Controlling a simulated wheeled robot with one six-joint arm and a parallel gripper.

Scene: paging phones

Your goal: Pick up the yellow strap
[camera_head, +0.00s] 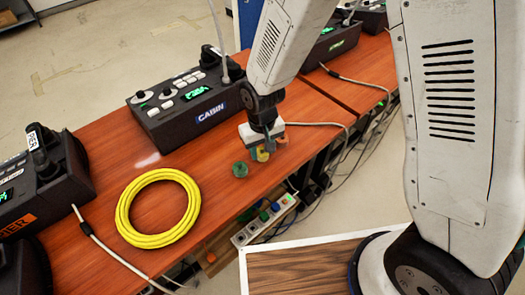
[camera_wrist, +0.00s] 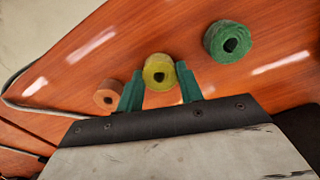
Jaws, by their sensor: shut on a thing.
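The yellow strap is a small rolled coil with a dark centre hole. In the wrist view the yellow strap (camera_wrist: 159,70) sits between the two green fingers of my gripper (camera_wrist: 160,76), which close on its sides. In the head view my gripper (camera_head: 263,149) points down at the table's front edge, and the yellow strap (camera_head: 262,155) shows partly beneath it. A green roll (camera_wrist: 227,41) lies to the right in the wrist view and an orange roll (camera_wrist: 109,94) to the left. I cannot tell whether the yellow strap touches the table.
A yellow cable coil (camera_head: 128,232) lies on the wooden table (camera_head: 215,190). The CABIN phone console (camera_head: 190,103) stands behind my gripper, and the PIER console (camera_head: 40,180) stands at the left. A power strip (camera_head: 262,222) is below the edge. A grey cable (camera_head: 318,124) runs right of my gripper.

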